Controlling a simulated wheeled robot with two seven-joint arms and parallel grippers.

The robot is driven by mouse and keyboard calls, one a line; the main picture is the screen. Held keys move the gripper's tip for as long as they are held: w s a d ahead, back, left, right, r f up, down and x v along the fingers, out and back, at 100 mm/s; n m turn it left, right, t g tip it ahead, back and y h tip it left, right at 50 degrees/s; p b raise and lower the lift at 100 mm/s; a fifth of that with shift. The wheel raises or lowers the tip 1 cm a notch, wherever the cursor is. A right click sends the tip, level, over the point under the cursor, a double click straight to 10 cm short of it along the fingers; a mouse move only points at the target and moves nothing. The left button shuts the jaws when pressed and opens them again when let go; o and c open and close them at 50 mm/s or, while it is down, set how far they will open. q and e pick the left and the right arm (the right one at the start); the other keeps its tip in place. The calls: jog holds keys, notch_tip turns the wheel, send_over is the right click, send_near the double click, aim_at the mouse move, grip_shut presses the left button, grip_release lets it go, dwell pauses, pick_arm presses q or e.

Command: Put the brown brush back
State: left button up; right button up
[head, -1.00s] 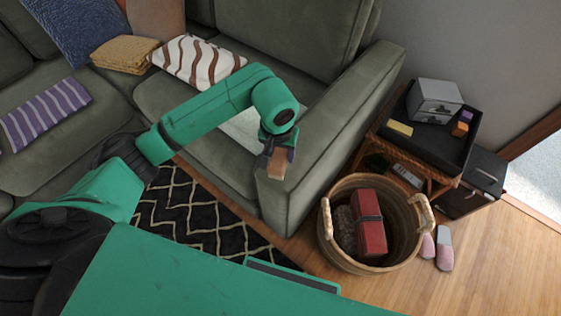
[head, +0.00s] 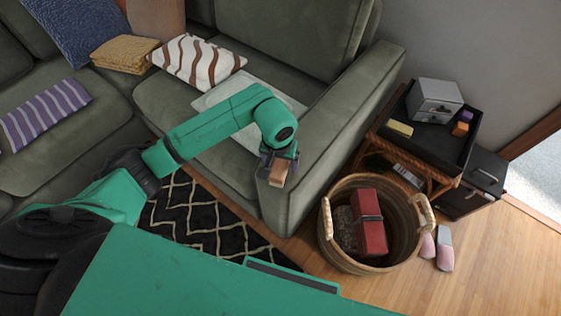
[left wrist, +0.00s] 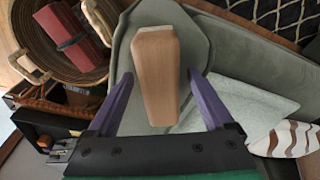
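The brown brush (head: 277,173) shows as a tan wooden block at the end of my left gripper (head: 279,160), in front of the sofa's armrest. My right gripper is not in view.
A wicker basket (head: 325,223) holding a red strapped item (head: 370,220) stands right of the sofa armrest (head: 335,115). Behind it, a side table bears a black tray (head: 440,137) with a grey drawer box (head: 436,97) and small blocks. Slippers (head: 444,248) lie on the floor.

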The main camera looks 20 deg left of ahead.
pick_arm(q)
jog(key=shift+r, duration=0.3)
notch_tip(320, 180, up, 12)
jog(key=s, duration=0.2)
jog(key=shift+f, duration=0.25)
jog(key=shift+d, duration=0.1)
